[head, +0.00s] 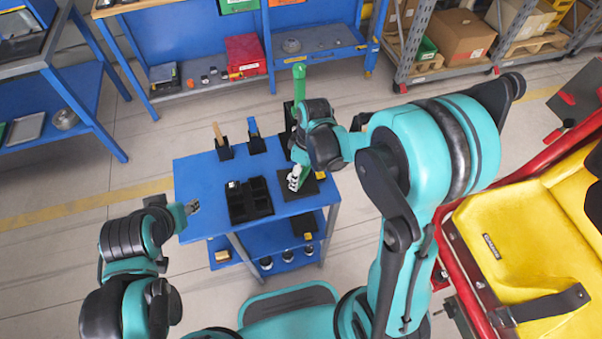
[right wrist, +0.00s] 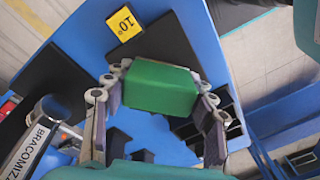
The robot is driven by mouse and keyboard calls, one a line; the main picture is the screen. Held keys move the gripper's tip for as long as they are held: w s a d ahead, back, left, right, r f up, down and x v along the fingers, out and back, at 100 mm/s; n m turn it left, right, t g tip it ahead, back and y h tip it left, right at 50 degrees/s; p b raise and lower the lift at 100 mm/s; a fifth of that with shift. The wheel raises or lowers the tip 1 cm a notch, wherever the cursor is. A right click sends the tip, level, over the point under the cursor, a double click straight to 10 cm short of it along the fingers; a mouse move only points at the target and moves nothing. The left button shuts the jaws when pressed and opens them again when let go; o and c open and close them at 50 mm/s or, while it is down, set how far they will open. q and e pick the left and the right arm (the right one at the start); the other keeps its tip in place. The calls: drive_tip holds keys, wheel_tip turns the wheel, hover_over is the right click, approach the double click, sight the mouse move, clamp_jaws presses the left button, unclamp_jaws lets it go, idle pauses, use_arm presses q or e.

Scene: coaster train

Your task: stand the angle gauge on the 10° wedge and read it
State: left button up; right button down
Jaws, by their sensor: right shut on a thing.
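My right gripper (right wrist: 155,105) is shut on a green block (right wrist: 160,88), which may be the angle gauge; no dial or readout shows on it. In the head view my right gripper (head: 298,177) is over the right side of the blue table. The yellow 10° label (right wrist: 124,24) of the wedge lies beside a flat black plate (right wrist: 172,42), just beyond the green block in the wrist view. The yellow label also shows in the head view (head: 320,175). I cannot tell whether the block touches the plate. My left gripper (head: 191,207) is at the table's left edge; its fingers are too small to judge.
The blue table (head: 200,185) carries a black compartment tray (head: 250,213) and black holders with a wooden-coloured handle (head: 217,132) and a blue handle (head: 252,125). A tall green handle (head: 299,80) stands behind. A yellow coaster seat (head: 520,235) is at the right.

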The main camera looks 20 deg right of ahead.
drive_tip(key=shift+f, duration=0.1)
drive_tip(key=shift+c, duration=2.3)
unclamp_jaws()
drive_tip(key=r, duration=0.4)
drive_tip(key=d+r, duration=0.1)
drive_tip(key=r, duration=0.7)
drive_tip(key=shift+d, duration=0.25)
drive_tip(key=s+d+r+m+t+h, duration=0.1)
drive_tip(key=s+d+r+m+t, duration=0.1)
drive_tip(key=s+m+t, duration=0.5)
drive_tip(key=shift+s+d+m+h+b, duration=0.35)
drive_tip(key=shift+s+d+m, duration=0.4)
drive_tip(key=shift+s+m, duration=0.65)
